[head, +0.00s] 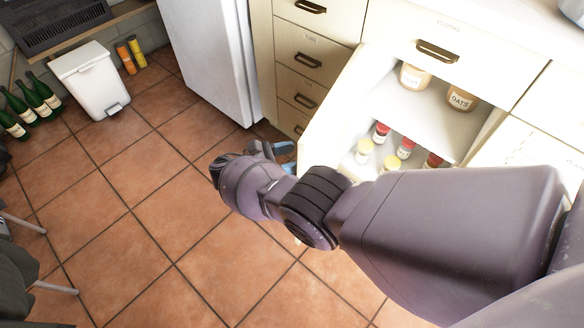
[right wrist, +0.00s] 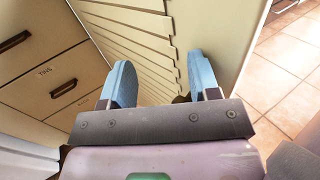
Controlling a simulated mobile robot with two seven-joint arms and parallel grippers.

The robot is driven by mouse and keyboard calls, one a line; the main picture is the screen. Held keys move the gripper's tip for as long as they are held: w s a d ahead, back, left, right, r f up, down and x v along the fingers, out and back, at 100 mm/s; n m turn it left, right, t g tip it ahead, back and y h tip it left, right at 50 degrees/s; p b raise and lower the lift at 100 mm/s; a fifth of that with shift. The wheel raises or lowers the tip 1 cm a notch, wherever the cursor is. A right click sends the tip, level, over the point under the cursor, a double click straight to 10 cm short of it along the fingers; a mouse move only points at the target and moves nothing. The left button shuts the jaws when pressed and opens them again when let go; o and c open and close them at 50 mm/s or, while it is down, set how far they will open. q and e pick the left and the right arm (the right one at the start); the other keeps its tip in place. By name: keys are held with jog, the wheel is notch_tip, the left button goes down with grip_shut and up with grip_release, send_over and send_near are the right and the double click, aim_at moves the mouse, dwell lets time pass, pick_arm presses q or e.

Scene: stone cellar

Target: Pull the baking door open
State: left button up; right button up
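The cream cupboard door (head: 341,108) stands swung open on the left side of the cupboard, and its baking label does not show. In the right wrist view its slatted front (right wrist: 148,52) faces a bank of drawers. My right gripper (head: 277,150) is at the door's free lower end, partly hidden by my own wrist. In the right wrist view its two blue fingers (right wrist: 163,88) are wide apart, close to the door. A small dark piece (right wrist: 181,98) shows beside the right finger; I cannot tell if it is the handle. My left gripper is out of view.
Inside the cupboard are jars, one marked oats (head: 460,97), and several red- and yellow-lidded jars (head: 382,131). Drawers (head: 305,60) and a white fridge (head: 208,55) stand left of the door. A white bin (head: 92,78) and green bottles (head: 35,95) are farther left. The tiled floor between is clear.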

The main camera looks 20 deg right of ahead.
pick_arm(q)
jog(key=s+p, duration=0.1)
jog(key=p, duration=0.2)
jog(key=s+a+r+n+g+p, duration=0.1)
jog(key=p, duration=0.2)
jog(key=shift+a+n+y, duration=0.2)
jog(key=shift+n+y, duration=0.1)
pick_arm(e)
notch_tip(320, 180, up, 14)
jog(key=shift+s+a, duration=0.2)
jog(key=shift+s, duration=0.1)
jog(key=shift+f, duration=0.1)
